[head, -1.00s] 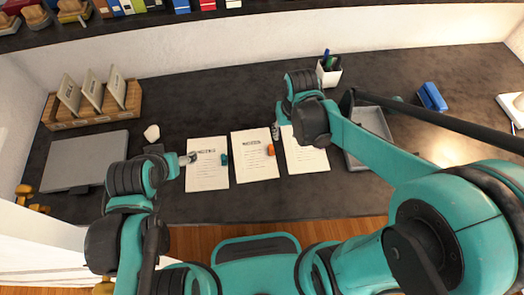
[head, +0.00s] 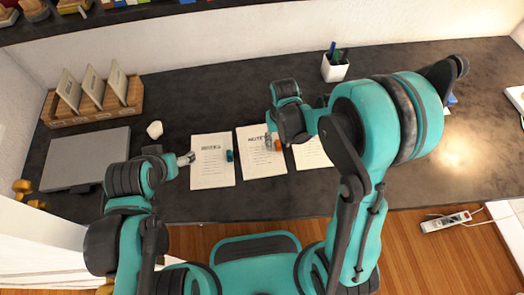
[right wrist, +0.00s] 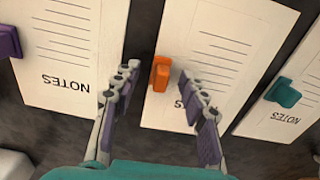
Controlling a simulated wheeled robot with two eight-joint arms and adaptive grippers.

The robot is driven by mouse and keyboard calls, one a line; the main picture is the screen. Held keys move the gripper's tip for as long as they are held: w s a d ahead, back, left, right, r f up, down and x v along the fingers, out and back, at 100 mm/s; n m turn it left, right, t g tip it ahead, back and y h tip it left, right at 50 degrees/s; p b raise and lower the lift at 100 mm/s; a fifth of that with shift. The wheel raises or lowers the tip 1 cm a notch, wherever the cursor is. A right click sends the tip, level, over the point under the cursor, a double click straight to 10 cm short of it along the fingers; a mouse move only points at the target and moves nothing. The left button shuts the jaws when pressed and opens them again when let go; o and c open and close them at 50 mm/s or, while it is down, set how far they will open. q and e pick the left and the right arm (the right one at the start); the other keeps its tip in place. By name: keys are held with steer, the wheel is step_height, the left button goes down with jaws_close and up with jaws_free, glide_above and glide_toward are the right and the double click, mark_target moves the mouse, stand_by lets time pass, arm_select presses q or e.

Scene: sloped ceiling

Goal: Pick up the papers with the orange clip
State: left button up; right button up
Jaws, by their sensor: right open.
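The papers with the orange clip (head: 259,163) are the middle sheet stack on the dark desk. Their orange clip (head: 278,145) is on the right edge; in the right wrist view the clip (right wrist: 160,73) sits on the left edge. My right gripper (head: 269,139) is over the clip side of these papers. In its wrist view the right gripper (right wrist: 158,76) is open and empty, with its fingertips to either side of the orange clip. Any contact cannot be told. My left gripper (head: 187,159) is by the left papers' left edge, too small to read.
Papers with a teal clip (head: 212,165) lie to the left. Papers with a purple clip (right wrist: 60,60) lie on the other side, partly behind my right arm. A white pen cup (head: 336,72), a wooden card rack (head: 90,111) and a grey laptop-like slab (head: 84,158) stand farther off.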

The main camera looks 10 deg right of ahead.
steer(key=shift+f, duration=0.15)
steer(key=shift+c, duration=0.6)
jaws_close()
steer(key=shift+r+p, duration=0.4)
steer(key=shift+r, duration=0.15)
steer(key=r+p, duration=0.1)
steer(key=r, duration=0.1)
steer(key=d+r+p, duration=0.1)
steer(key=r, duration=0.1)
steer(key=w+d+r+p, duration=0.2)
steer(key=d+r, duration=0.4)
steer(key=d, duration=0.4)
steer(key=shift+w+d+p, duration=0.2)
steer(key=shift+p, duration=0.25)
